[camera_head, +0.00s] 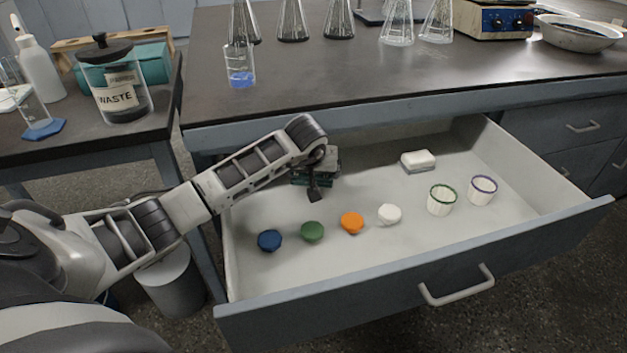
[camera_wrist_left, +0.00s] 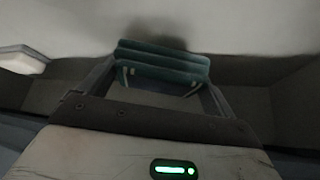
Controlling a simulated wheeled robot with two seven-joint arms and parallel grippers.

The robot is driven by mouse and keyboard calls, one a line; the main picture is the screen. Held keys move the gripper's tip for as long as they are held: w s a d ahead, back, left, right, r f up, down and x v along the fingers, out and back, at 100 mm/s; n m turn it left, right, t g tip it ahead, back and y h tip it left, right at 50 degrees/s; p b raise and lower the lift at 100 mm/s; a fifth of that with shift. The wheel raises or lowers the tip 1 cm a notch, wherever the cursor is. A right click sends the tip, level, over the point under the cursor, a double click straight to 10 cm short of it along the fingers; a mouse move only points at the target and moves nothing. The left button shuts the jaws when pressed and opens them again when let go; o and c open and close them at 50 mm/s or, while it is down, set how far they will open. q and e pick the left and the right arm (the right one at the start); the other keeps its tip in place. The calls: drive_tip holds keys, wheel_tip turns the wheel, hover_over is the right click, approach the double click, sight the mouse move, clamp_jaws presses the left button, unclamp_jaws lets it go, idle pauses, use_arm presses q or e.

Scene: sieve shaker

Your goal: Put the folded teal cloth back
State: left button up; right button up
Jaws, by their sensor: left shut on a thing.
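The folded teal cloth (camera_wrist_left: 163,65) is between the fingers of my left gripper (camera_wrist_left: 160,90) in the left wrist view. In the head view my left gripper (camera_head: 314,185) is inside the open drawer (camera_head: 330,267), at its back left part, and hides most of the cloth (camera_head: 300,179). The gripper is shut on the cloth. I cannot tell whether the cloth touches the drawer floor. My right gripper is in neither view.
In the drawer, blue (camera_head: 269,240), green (camera_head: 312,232), orange (camera_head: 352,222) and white (camera_head: 389,214) caps stand in a row near the front. A white block (camera_head: 418,161) and two cups (camera_head: 442,200) are to the right. The drawer's middle floor is clear.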

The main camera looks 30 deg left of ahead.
use_arm(q)
drive_tip(key=shift+d+f, duration=0.2)
drive_tip(key=shift+f, duration=1.15)
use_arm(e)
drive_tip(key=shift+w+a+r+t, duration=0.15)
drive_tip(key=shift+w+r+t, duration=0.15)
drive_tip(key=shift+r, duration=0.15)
use_arm(q)
drive_tip(key=o, duration=0.7)
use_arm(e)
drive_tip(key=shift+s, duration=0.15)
